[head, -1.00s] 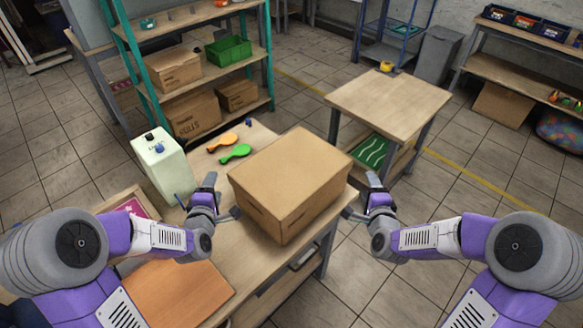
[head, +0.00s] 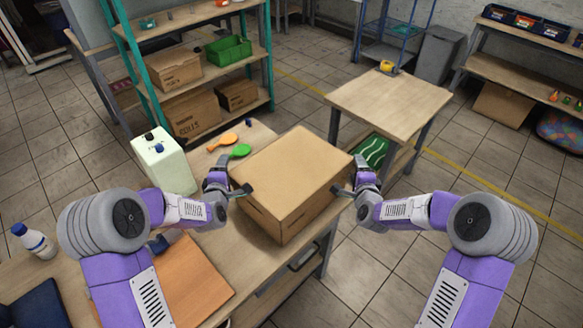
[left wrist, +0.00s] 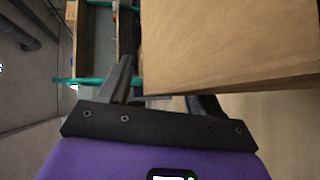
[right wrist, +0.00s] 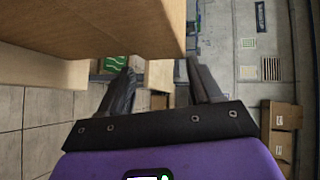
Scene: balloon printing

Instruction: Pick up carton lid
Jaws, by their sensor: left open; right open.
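The closed brown carton stands on the workbench in the middle of the head view, with its flat lid (head: 292,172) on top and its body (head: 282,228) below. My left gripper (head: 230,180) is open at the carton's left side, close to the lid edge. In the left wrist view the lid (left wrist: 230,45) covers part of one finger of the open left gripper (left wrist: 163,82). My right gripper (head: 351,176) is open at the carton's right side. In the right wrist view the carton (right wrist: 125,25) is above and left of the open right gripper (right wrist: 162,78). Contact cannot be told.
A white canister (head: 163,165) and orange and green paddles (head: 222,141) are behind the left gripper. An orange-brown board (head: 190,285) and a bottle (head: 35,241) lie toward the front left. A small wooden table (head: 390,102) stands behind right; open floor lies to the right.

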